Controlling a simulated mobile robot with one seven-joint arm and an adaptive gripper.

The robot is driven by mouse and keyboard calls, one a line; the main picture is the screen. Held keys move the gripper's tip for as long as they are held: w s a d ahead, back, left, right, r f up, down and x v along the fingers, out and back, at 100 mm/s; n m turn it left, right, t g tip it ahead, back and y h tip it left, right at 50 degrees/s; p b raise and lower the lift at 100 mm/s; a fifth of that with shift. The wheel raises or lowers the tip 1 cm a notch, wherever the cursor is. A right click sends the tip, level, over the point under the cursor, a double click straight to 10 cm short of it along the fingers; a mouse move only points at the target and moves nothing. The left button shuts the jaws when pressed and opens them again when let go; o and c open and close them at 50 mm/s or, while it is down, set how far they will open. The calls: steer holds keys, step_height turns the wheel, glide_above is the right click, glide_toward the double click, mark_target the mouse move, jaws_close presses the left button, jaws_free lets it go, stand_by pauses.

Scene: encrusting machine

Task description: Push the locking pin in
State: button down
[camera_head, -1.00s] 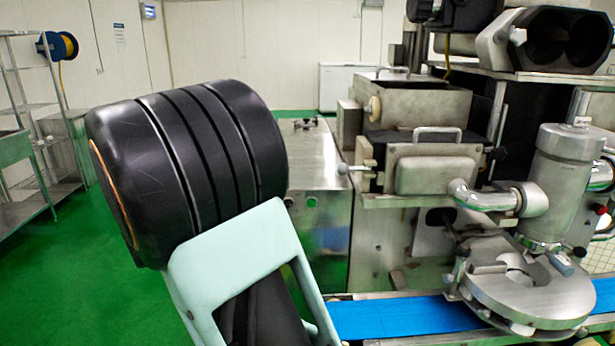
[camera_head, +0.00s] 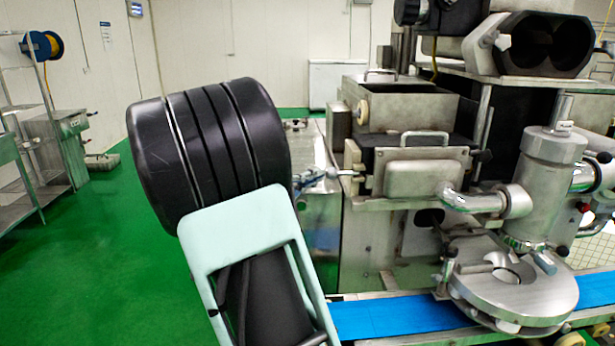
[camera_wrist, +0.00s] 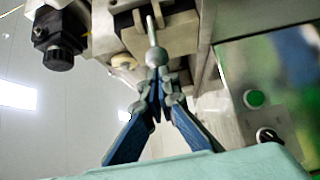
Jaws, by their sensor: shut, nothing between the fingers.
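The locking pin shows in the wrist view as a thin metal rod (camera_wrist: 150,27) with a round ball knob (camera_wrist: 156,57). It points toward the machine's metal housing. My gripper (camera_wrist: 158,76) has its blue-grey fingers closed together, with the tips right at the ball knob. I cannot tell if they touch it. In the head view my gripper (camera_head: 316,176) reaches out from behind my black arm link, at the left side of the machine. The pin (camera_head: 348,173) sticks out left from the housing there, and its knob is hard to separate from the fingertips.
The machine's hopper (camera_head: 410,108) and front box with a handle (camera_head: 412,175) stand right of the pin. A blue conveyor belt (camera_head: 385,318) runs below. The wrist view shows a panel with a green button (camera_wrist: 254,98) at right. Green floor (camera_head: 110,260) is open at left.

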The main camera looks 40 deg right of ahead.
steer(key=s+d+b, duration=0.1)
steer(key=d+b, duration=0.1)
steer(key=shift+s+d+b, duration=0.4)
stand_by(0.4)
steer(key=b, duration=0.2)
glide_toward(330, 175)
steer(key=w+a, duration=0.2)
steer(key=a, duration=0.1)
steer(key=shift+a, duration=0.7)
